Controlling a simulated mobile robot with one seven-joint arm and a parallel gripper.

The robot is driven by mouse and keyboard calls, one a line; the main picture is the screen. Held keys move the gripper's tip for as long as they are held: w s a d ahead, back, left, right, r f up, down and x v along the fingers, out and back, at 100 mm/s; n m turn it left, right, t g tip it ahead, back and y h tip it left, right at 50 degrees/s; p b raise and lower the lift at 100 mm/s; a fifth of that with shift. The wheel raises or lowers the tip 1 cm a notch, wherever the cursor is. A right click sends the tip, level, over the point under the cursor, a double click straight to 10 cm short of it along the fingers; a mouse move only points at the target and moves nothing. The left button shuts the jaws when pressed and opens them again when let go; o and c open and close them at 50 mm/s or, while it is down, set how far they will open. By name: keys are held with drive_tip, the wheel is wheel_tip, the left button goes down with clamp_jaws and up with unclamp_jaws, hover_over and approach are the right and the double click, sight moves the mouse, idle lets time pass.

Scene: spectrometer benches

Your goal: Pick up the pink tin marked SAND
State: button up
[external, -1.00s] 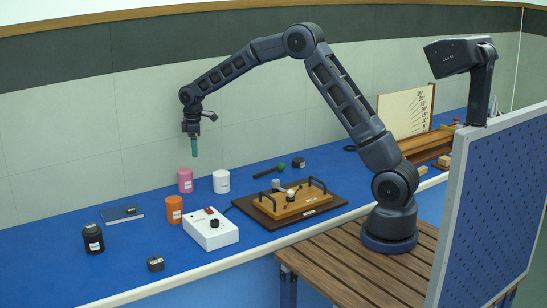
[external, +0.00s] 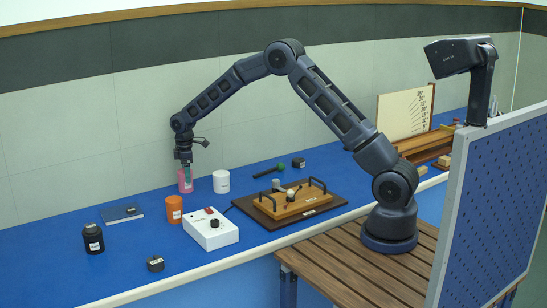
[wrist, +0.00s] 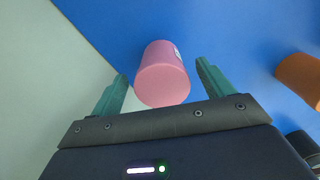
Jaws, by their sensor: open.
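The pink tin (external: 185,183) stands upright on the blue bench near the wall, with its upper part partly hidden by my gripper in the external view. In the wrist view the pink tin (wrist: 162,75) lies between and just beyond my two green fingertips, with a sliver of a white label on its right side; the writing cannot be read. My gripper (external: 186,170) points down at the top of the tin. In the wrist view my gripper (wrist: 162,82) is open, with a gap on each side of the tin.
A white tin (external: 221,182) stands to the right and an orange tin (external: 174,210) in front. A white box with a knob (external: 210,232) is nearby. A dark book (external: 122,212) and a black jar (external: 92,240) are to the left. The wall (external: 70,160) is close behind.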

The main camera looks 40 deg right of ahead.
drive_tip(key=f, duration=0.4)
drive_tip(key=shift+a+f, duration=0.25)
drive_tip(key=c, duration=1.1)
